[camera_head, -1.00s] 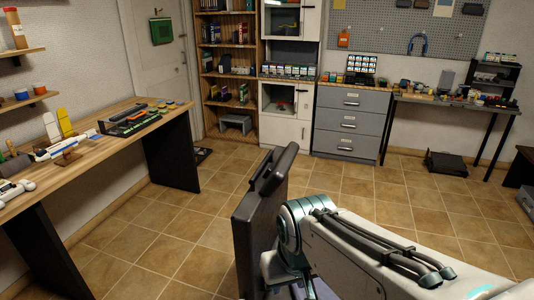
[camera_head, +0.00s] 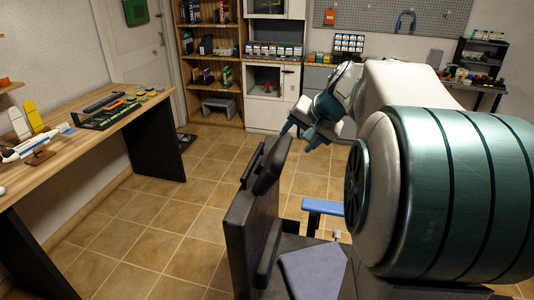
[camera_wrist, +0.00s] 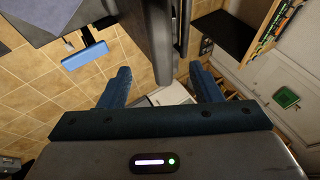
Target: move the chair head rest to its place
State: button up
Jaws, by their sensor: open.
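The dark chair (camera_head: 248,225) stands in the lower middle of the head view, with its back edge-on and its grey seat (camera_head: 312,272) to the right. The chair head rest (camera_head: 271,165) is a black pad at the top of the back, on the seat side. My gripper (camera_head: 299,136) is open and empty, just beyond and above the head rest. In the wrist view, its two blue fingers (camera_wrist: 160,85) are spread wide, and dark upright chair parts (camera_wrist: 151,38) show ahead between them. I cannot tell there which part is the head rest.
A wooden table (camera_head: 60,165) with a model plane and panels stands at left. A blue-topped piece (camera_head: 324,206) is beside the seat. Shelves (camera_head: 212,65) and a white cabinet (camera_head: 272,98) line the back wall. Tiled floor between table and chair is clear.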

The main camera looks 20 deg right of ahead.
aim_at(277, 159)
jog(key=x, duration=1.3)
jog(key=shift+w+a+f, duration=0.1)
jog(key=shift+a+f, duration=0.1)
jog(key=shift+f, duration=0.05)
